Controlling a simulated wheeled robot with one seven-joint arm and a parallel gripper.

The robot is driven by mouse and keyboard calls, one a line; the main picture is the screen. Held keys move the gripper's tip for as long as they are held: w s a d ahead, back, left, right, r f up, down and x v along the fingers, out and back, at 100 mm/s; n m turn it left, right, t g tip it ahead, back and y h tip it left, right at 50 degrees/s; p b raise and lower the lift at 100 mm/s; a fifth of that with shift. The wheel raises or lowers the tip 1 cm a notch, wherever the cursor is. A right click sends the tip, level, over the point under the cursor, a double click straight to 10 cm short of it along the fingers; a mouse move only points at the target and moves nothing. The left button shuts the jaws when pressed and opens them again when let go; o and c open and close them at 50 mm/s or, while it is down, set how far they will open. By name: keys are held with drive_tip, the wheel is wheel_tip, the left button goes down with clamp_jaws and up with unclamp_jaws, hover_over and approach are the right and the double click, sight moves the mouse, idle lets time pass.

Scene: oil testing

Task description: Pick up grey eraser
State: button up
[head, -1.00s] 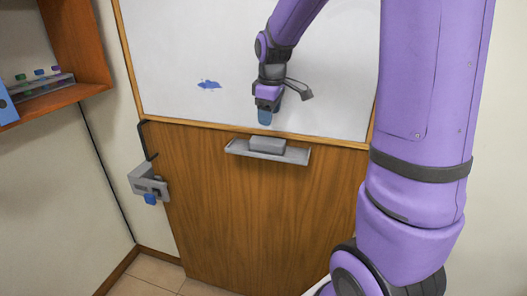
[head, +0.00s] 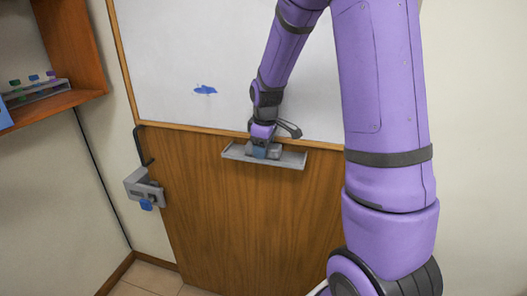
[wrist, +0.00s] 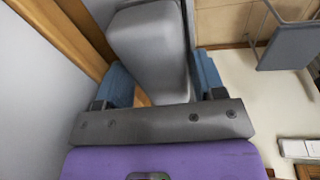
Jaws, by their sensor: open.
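The grey eraser (wrist: 150,45) fills the upper middle of the wrist view and lies between the two blue fingers of my gripper (wrist: 163,80). The fingers are open, one on each side of it. In the head view my gripper (head: 260,152) is down at the grey tray (head: 235,152) under the whiteboard and covers most of the eraser. I cannot tell whether a finger touches the eraser.
The whiteboard (head: 170,60) stands behind the tray and bears a blue mark (head: 205,90). A shelf (head: 60,105) with a tube rack is at far left.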

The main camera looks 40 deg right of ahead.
drive_tip(key=c, duration=0.6)
drive_tip(key=shift+c, duration=0.2)
drive_tip(key=shift+r, duration=0.35)
drive_tip(key=shift+c, duration=0.8)
drive_tip(key=shift+r, duration=0.35)
wheel_tip(320, 180, up, 2)
drive_tip(key=shift+r, duration=0.1)
drive_tip(key=s+a, duration=0.2)
drive_tip(key=s, duration=0.3)
drive_tip(key=s+a+r, duration=0.1)
drive_tip(key=s+a, duration=0.1)
drive_tip(key=s, duration=0.3)
drive_tip(key=s+a, duration=0.2)
drive_tip(key=s, duration=0.2)
drive_tip(key=shift+s+r, duration=0.2)
drive_tip(key=shift+s, duration=0.2)
